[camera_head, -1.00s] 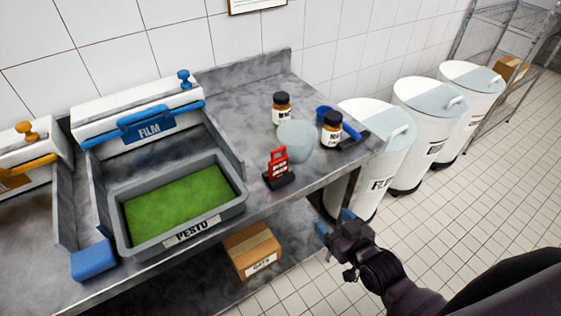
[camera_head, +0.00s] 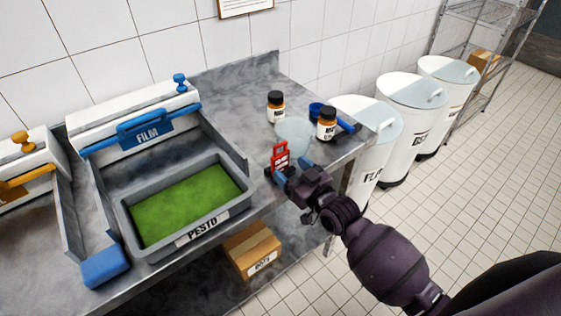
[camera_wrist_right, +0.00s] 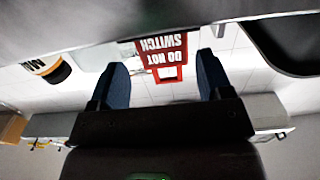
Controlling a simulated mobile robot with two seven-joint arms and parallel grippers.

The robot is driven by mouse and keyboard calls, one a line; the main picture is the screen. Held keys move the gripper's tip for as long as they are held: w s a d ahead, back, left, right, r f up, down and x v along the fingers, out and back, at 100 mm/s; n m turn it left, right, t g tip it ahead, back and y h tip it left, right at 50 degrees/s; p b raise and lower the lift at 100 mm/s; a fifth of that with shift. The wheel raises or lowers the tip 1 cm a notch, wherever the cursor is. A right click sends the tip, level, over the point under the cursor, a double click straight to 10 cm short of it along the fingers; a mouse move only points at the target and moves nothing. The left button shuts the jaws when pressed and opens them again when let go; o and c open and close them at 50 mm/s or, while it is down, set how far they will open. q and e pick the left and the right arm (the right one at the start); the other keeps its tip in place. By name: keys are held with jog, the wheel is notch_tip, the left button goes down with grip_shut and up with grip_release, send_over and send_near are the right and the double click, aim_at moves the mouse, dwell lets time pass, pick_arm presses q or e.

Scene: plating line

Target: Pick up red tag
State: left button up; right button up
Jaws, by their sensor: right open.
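The red tag (camera_head: 281,155) stands upright in its dark base near the front edge of the steel table (camera_head: 235,88). My right gripper (camera_head: 290,174) is at the tag's lower right in the head view and partly hides the base. In the right wrist view the tag (camera_wrist_right: 164,56) shows upside down with white lettering reading "DO NOT SWITCH". It lies between and beyond the two blue fingertips of the gripper (camera_wrist_right: 163,80), which are apart with a gap on each side. I cannot tell whether a finger touches the tag. My left gripper is not in view.
White bins (camera_head: 408,115) stand right of the table.

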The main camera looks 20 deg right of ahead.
aim_at(282, 162)
jog(key=shift+x, duration=2.35)
jog(key=shift+a+f, duration=0.1)
jog(key=shift+c, duration=0.3)
jog(key=c, duration=0.6)
